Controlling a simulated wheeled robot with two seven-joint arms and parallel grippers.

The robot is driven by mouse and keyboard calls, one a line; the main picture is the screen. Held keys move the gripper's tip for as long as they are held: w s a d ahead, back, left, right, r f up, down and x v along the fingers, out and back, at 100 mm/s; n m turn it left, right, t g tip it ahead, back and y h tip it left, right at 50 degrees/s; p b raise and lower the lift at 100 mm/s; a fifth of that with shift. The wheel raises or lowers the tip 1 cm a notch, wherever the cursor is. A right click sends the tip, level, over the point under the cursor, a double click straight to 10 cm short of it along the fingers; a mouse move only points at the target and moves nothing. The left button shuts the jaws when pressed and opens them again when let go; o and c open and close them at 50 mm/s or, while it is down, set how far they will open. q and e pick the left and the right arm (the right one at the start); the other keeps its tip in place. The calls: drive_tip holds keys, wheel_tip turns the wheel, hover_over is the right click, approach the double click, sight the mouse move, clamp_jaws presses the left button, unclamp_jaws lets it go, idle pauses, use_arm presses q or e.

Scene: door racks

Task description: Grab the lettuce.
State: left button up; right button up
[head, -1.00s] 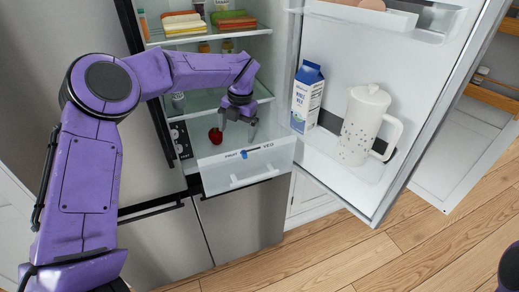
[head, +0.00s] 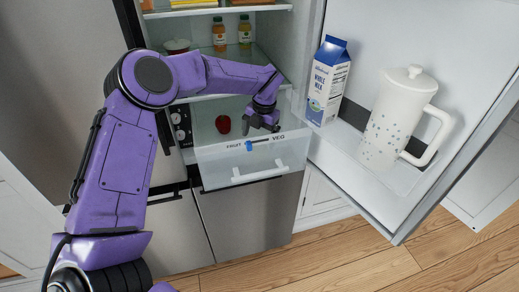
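No lettuce can be made out in the head view. My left gripper (head: 261,128) is at the fruit and veg drawer (head: 240,172) of the open fridge, over its front edge at the right side. Its fingers look spread apart, with nothing seen between them. A red apple (head: 223,124) shows inside the drawer area, left of the gripper. The gripper hides part of the drawer's right side. My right gripper is not in view.
The fridge door (head: 440,200) stands open at the right, holding a milk carton (head: 328,80) and a white pitcher (head: 395,118). Small bottles (head: 219,34) and a bowl (head: 177,46) stand on a shelf above. Wooden floor (head: 330,262) is clear below.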

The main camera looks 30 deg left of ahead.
use_arm(q)
drive_tip(key=shift+f, duration=0.4)
drive_tip(key=f, duration=0.1)
drive_tip(key=f+p, duration=0.1)
drive_tip(key=f, duration=0.1)
drive_tip(key=f+p, duration=0.1)
drive_tip(key=shift+w+f, duration=0.3)
drive_tip(key=shift+s+a+f, duration=0.1)
drive_tip(key=shift+a+f, duration=0.05)
drive_tip(key=shift+f, duration=0.1)
drive_tip(key=c, duration=1.1)
